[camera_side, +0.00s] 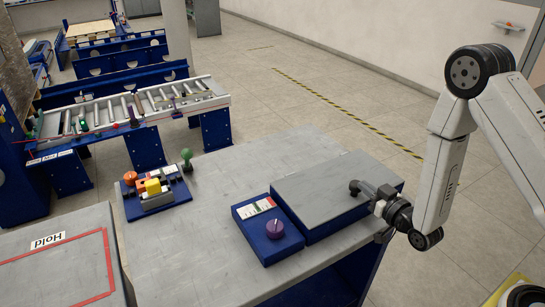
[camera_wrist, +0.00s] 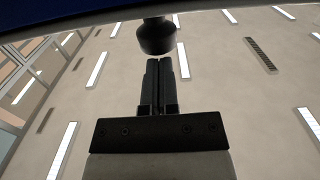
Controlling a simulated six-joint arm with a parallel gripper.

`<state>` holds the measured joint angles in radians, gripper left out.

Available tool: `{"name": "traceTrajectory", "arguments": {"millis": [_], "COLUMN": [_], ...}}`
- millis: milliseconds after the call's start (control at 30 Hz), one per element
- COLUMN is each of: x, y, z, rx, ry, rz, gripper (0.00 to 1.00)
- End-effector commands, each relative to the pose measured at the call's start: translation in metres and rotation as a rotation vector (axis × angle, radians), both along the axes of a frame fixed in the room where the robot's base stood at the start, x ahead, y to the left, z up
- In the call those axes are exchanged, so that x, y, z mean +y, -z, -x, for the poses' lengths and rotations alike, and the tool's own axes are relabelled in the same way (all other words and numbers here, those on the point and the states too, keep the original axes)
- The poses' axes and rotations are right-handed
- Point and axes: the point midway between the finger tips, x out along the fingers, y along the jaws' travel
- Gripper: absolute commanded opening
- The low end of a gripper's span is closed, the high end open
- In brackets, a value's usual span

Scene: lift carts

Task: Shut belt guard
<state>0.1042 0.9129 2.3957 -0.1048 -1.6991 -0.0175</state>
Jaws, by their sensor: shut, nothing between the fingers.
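A blue box (camera_side: 318,222) with a flat grey top (camera_side: 315,190) stands on the right part of the grey table; it looks like the belt guard, its top lying level. A dark rounded knob (camera_side: 354,187) shows near its right end. The knob also shows in the wrist view (camera_wrist: 156,37), just beyond my fingertips, with a blue edge (camera_wrist: 40,12) above. My gripper (camera_side: 376,195) is over the right end of the box, level with the knob. In the wrist view its fingers (camera_wrist: 166,70) are together and empty. I cannot tell whether they touch the knob.
A blue control box with a purple dial (camera_side: 275,228) sits against the front left of the guard. A blue panel with coloured blocks (camera_side: 155,193) and a green knob (camera_side: 187,155) stand at the table's left. A roller conveyor (camera_side: 130,105) is behind. The table's middle is clear.

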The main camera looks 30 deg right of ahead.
Motion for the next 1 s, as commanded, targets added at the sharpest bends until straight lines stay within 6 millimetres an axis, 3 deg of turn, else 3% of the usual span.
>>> {"name": "traceTrajectory", "arguments": {"millis": [500, 1000], "x": [0.000, 0.001], "y": [-0.001, -0.001], "z": [0.058, 0.058], "rx": [0.003, 0.037], "ry": [0.001, -0.003], "rz": [0.000, 0.005], "gripper": [0.00, 0.00]}}
